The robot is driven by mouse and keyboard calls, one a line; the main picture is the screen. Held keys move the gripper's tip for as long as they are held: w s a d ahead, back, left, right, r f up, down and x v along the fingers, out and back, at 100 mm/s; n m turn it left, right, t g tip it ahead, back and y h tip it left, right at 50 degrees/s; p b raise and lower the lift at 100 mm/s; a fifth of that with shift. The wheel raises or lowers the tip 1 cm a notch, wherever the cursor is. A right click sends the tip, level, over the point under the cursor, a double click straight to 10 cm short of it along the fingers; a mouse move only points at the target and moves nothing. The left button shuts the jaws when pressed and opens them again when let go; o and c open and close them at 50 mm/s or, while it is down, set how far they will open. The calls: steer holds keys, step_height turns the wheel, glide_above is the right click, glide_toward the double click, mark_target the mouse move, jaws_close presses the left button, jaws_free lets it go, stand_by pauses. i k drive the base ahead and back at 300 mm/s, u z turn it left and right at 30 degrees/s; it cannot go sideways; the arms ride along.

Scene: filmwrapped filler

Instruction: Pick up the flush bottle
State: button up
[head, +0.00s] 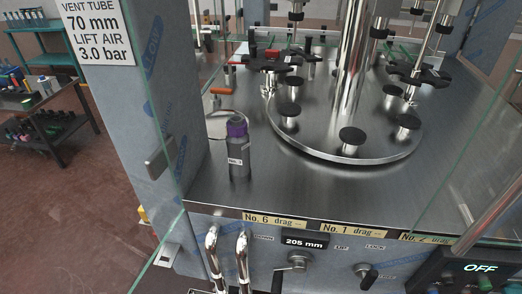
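A small grey bottle with a purple cap (238,150) stands upright on the steel deck, near its front left corner. It carries a small white label that seems to start with "No."; I cannot tell for sure that this is the flush bottle. Nothing touches it that I can see. My gripper is not in view.
A round steel carousel (345,150) with several black-topped pedestals stands right of the bottle. A film-wrapped post (160,90) rises at left, and glass panel edges cross the view. Chrome pipes (243,255) and a control panel (300,240) are below the deck's front edge.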

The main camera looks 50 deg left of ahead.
mark_target(238, 148)
steer(key=u, duration=1)
steer(key=i, duration=0.65)
steer(key=u, duration=1.25)
